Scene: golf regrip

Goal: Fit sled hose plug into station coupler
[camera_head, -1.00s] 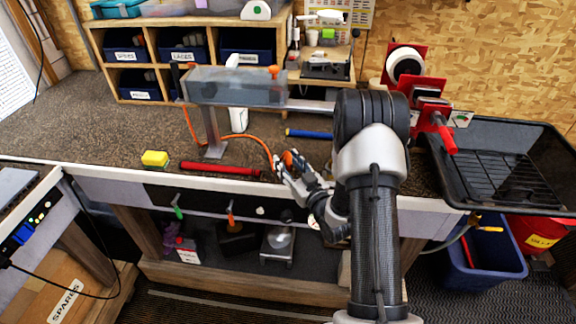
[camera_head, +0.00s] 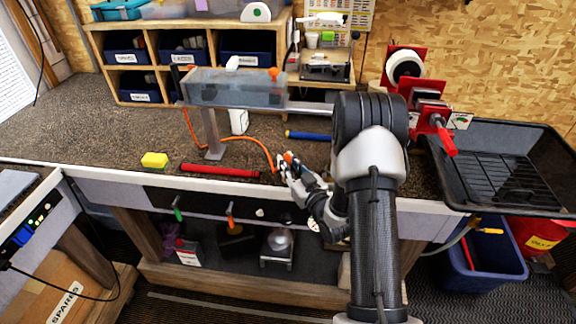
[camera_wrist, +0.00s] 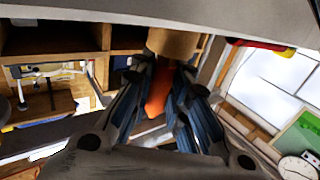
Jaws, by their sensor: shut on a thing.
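My gripper (camera_head: 287,163) is at the bench's front edge, shut on an orange hose plug (camera_wrist: 156,98), which shows between the fingers in the wrist view. The orange hose (camera_head: 248,138) runs from below the grey-blue box of the sled (camera_head: 235,88) down across the bench to my gripper. In the wrist view a tan cylinder (camera_wrist: 172,42) lies just beyond the fingertips. I cannot tell whether it is the station coupler or part of the plug, nor whether it touches the orange part. My arm and fingers hide this spot in the head view.
A red bar (camera_head: 220,170) and a yellow sponge (camera_head: 154,160) lie left of my gripper, and a blue bar (camera_head: 308,134) behind it. A black panel (camera_head: 205,207) with coloured knobs fronts the bench. A black tray (camera_head: 500,165) and red-handled vise (camera_head: 440,130) stand right.

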